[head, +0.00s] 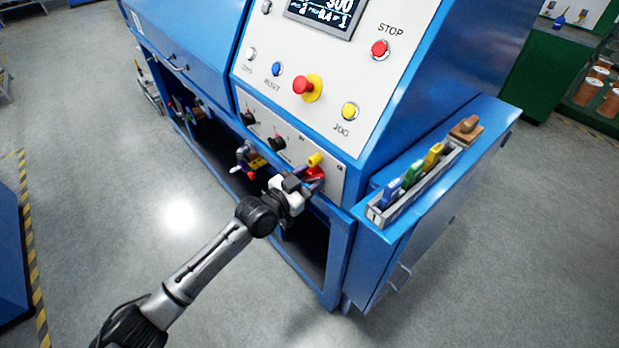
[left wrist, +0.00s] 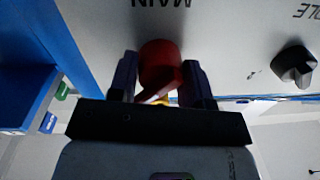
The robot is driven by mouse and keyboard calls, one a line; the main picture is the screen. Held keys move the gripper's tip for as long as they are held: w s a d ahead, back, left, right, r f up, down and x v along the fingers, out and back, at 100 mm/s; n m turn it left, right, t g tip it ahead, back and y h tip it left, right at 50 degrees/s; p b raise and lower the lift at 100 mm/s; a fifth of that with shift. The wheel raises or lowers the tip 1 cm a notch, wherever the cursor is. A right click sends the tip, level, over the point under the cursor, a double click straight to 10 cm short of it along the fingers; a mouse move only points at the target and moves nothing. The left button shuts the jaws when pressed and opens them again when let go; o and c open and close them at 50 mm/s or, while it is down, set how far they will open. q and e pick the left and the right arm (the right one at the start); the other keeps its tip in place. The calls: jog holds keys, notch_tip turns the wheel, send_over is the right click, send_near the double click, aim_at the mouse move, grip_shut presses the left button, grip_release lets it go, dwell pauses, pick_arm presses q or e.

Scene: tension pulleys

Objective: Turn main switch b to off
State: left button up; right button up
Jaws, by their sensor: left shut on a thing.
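The red main switch (head: 317,173) sits low on the right of the pale control panel. In the left wrist view it is a red knob (left wrist: 160,66) under the upside-down word MAIN. My left gripper (head: 305,181) is at the panel, shut on this red knob. In the left wrist view one dark finger of my left gripper (left wrist: 160,80) lies on each side of the knob. The gripper hides part of the knob, and its pointer position cannot be read. A yellow part (head: 315,159) shows just above it in the head view. My right gripper is not in view.
Black knobs (head: 277,143) sit left of the red switch. A red and yellow emergency button (head: 308,87) and a yellow jog button (head: 349,111) are above. A blue cabinet (head: 447,215) with a tool tray (head: 376,213) stands right. The floor (head: 130,190) at left is clear.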

pick_arm(q)
jog(key=n, duration=0.2)
jog(key=shift+n, duration=0.3)
jog(key=shift+n+g+p, duration=0.3)
jog(key=shift+n+p, duration=0.1)
jog(key=shift+n, duration=1.4)
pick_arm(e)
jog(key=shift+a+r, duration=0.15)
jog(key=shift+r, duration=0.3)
